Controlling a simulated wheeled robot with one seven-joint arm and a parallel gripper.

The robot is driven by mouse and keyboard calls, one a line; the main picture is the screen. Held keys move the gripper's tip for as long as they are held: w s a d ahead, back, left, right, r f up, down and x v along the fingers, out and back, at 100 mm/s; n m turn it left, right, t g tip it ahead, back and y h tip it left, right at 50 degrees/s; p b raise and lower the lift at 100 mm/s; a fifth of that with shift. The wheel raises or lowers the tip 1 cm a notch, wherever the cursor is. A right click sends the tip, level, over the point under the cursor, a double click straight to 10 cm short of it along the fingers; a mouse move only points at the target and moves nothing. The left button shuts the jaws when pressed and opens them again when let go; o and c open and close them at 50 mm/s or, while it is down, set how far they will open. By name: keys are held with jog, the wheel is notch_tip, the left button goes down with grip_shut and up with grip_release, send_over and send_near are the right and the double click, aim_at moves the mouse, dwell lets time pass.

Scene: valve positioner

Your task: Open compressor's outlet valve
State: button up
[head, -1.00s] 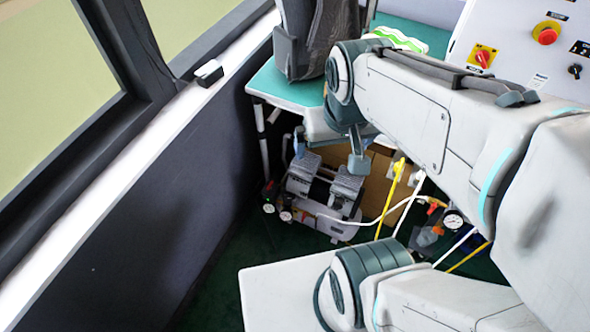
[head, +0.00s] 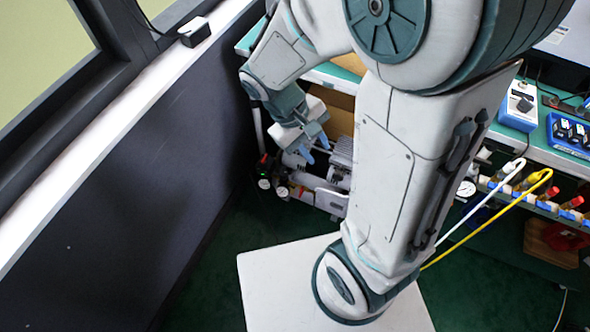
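The compressor (head: 335,163), a grey twin-headed machine with a tank, stands on the floor under the bench, partly hidden behind my arm. At its left end are two small round gauges (head: 264,183) and small red parts (head: 301,191). Which of these is the outlet valve is too small to tell. My gripper (head: 316,149) is above the compressor's left part, pointing down towards it. Its two bluish fingertips are apart, with nothing seen between them. Whether they touch the compressor cannot be told.
The dark wall and window sill (head: 110,150) run close along the left. The bench top (head: 330,76) overhangs the compressor. At right, white and yellow hoses (head: 487,224) rise to a rack of colored valves (head: 560,205). Green floor (head: 215,275) is clear in front.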

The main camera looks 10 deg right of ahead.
jog(key=w+a+f+n+t+h+b, duration=0.2)
jog(key=f+n+h+b, duration=0.35)
jog(key=f, duration=0.85)
jog(key=w+a+f+n+t+h+b, duration=0.15)
jog(key=f+n+h+b, duration=0.45)
jog(key=f, duration=0.9)
jog(key=n+t+y+b, duration=0.5)
jog(key=n+t+b, duration=0.6)
jog(key=n+t, duration=0.15)
send_near(301, 191)
jog(key=shift+m, duration=0.3)
jog(key=b+x, duration=0.3)
jog(key=x, duration=0.4)
jog(key=shift+w+d, duration=0.15)
jog(key=shift+w+d+r, duration=0.1)
jog(key=shift+w+d, duration=0.25)
jog(key=shift+w, duration=0.15)
grip_shut()
